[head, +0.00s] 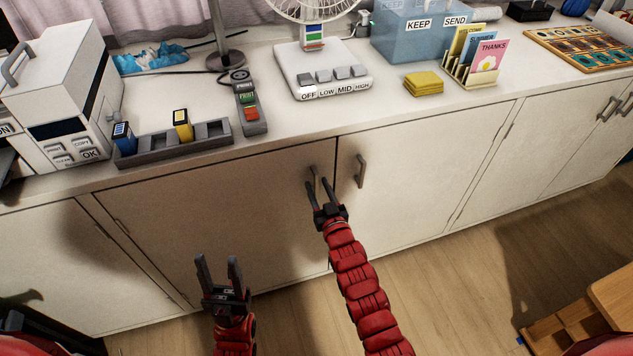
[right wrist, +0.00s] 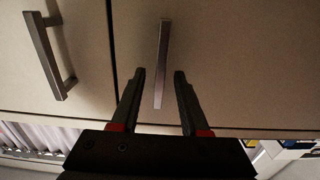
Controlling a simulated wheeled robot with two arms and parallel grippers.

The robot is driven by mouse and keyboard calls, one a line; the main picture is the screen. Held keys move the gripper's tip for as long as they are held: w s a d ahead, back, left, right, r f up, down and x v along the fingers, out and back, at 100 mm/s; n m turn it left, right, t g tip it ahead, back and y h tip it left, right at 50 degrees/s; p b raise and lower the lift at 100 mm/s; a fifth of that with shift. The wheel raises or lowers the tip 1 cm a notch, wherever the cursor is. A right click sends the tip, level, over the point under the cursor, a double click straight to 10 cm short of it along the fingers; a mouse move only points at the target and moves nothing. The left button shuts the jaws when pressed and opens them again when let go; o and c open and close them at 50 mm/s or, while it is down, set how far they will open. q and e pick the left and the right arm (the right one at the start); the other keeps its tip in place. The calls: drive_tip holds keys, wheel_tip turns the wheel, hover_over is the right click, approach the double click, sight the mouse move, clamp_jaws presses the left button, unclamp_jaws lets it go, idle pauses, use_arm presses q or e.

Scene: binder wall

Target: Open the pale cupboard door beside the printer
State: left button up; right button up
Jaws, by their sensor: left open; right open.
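The pale cupboard door (head: 215,205) lies under the counter, to the right of and below the white printer (head: 60,90). It looks closed, flush with its neighbours. Its upright bar handle (head: 311,175) is near its right edge. My right gripper (head: 317,182) is open at this handle. In the right wrist view the handle (right wrist: 163,50) stands between and beyond the two spread fingertips (right wrist: 160,73); I see no finger closed on it. My left gripper (head: 217,259) is open and empty, low in front of the same door.
A neighbouring door (head: 420,165) has its own handle (head: 360,171) close to the right, also in the right wrist view (right wrist: 50,55). The counter above holds a cartridge tray (head: 175,146), a remote (head: 250,108) and a fan base (head: 318,72). A wooden unit (head: 580,325) stands lower right.

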drive_tip(key=shift+x, duration=0.8)
drive_tip(key=shift+c, duration=0.2)
clamp_jaws()
idle(0.8)
